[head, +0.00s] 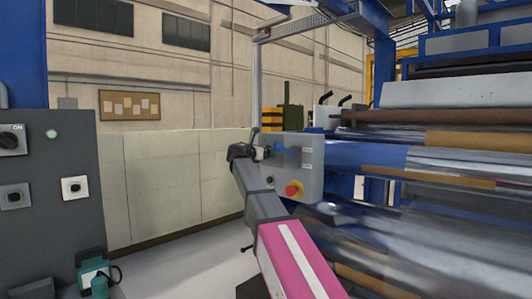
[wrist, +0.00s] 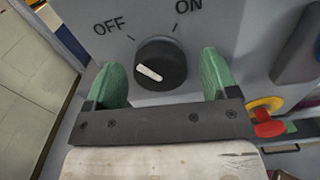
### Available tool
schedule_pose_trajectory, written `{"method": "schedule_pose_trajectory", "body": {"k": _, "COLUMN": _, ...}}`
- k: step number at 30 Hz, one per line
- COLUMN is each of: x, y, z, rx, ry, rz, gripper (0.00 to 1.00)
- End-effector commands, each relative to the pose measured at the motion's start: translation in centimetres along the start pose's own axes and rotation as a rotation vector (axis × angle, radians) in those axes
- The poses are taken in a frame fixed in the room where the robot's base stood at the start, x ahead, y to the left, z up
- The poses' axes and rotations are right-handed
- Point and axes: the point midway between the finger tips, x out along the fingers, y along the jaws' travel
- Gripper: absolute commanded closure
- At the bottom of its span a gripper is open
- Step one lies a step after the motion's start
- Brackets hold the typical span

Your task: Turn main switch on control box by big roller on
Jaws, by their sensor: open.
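The main switch is a round black knob (wrist: 165,60) with a white pointer mark, on the grey control box (wrist: 230,20) in the wrist view. OFF is printed at its upper left and ON at its upper right. The white mark lies on the knob's lower left, slanting towards the left. My gripper (wrist: 161,66) is open, with one green finger on each side of the knob; contact cannot be told. In the head view the grey control box (head: 312,158) stands beside the big roller (head: 350,157), and my gripper (head: 264,153) is at its left side, small and partly hidden.
A red emergency button on a yellow base (head: 293,189) sits low on the box; it also shows at the right in the wrist view (wrist: 267,122). A separate grey cabinet (head: 60,220) with its own switches stands at the left. The roller machine fills the right side. Pale floor lies between.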

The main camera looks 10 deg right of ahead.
Motion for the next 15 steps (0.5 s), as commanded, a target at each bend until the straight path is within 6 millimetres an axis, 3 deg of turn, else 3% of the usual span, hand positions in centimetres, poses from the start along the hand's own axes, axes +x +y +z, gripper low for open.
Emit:
{"method": "schedule_pose_trajectory", "body": {"k": 7, "x": 0.04, "y": -0.01, "z": -0.01, "rx": 0.0, "ry": 0.0, "rz": 0.0, "gripper": 0.24}}
{"method": "schedule_pose_trajectory", "body": {"k": 11, "x": 0.03, "y": -0.01, "z": -0.01, "rx": 0.0, "ry": 0.0, "rz": 0.0, "gripper": 0.66}}
{"method": "schedule_pose_trajectory", "body": {"k": 12, "x": 0.03, "y": -0.01, "z": -0.01, "rx": 0.0, "ry": 0.0, "rz": 0.0, "gripper": 0.7}}
{"method": "schedule_pose_trajectory", "body": {"k": 15, "x": 0.03, "y": -0.01, "z": -0.01, "rx": 0.001, "ry": 0.0, "rz": 0.0, "gripper": 0.7}}
